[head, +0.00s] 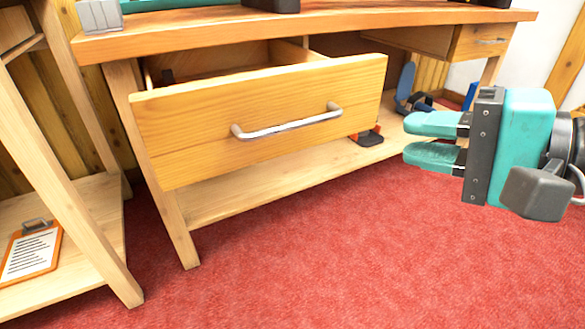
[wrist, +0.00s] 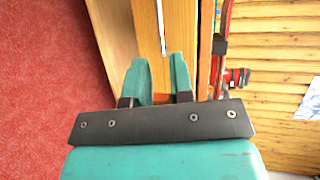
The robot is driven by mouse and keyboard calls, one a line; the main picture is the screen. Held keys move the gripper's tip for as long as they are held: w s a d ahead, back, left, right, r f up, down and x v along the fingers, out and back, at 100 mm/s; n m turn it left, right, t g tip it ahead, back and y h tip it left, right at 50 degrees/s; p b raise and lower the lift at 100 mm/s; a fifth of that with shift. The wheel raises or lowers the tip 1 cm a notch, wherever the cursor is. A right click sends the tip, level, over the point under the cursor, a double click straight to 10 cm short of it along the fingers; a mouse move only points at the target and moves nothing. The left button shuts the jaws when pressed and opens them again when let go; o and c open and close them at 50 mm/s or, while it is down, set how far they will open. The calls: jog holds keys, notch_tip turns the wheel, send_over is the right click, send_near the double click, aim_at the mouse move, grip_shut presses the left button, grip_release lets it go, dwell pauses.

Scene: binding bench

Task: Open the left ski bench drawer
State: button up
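The left drawer (head: 260,118) of the wooden bench is pulled out, with its inside partly visible behind the front panel. Its silver bar handle (head: 287,121) runs across the front, and it also shows in the wrist view (wrist: 162,25), ahead of the fingertips. My gripper (head: 408,139) is to the right of the drawer, apart from the handle. Its two teal fingers are spread with an empty gap between them, also seen in the wrist view (wrist: 160,75).
The bench top (head: 300,30) overhangs the drawer, and a lower shelf (head: 270,180) runs beneath it. A second drawer (head: 482,41) at the right looks shut. A wooden rack with a clipboard (head: 31,252) stands at left. Red carpet (head: 330,260) in front is clear.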

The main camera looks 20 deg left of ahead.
jog(key=f, duration=0.2)
jog(key=p, duration=1.5)
send_near(296, 126)
jog(key=shift+m+t, duration=0.3)
jog(key=shift+m, duration=0.1)
jog(key=p+x, duration=0.7)
jog(key=x, duration=0.2)
jog(key=shift+s+a+f, duration=0.1)
jog(key=shift+a, duration=0.3)
jog(key=shift+a+f, duration=0.2)
jog(key=shift+a, duration=0.2)
grip_shut()
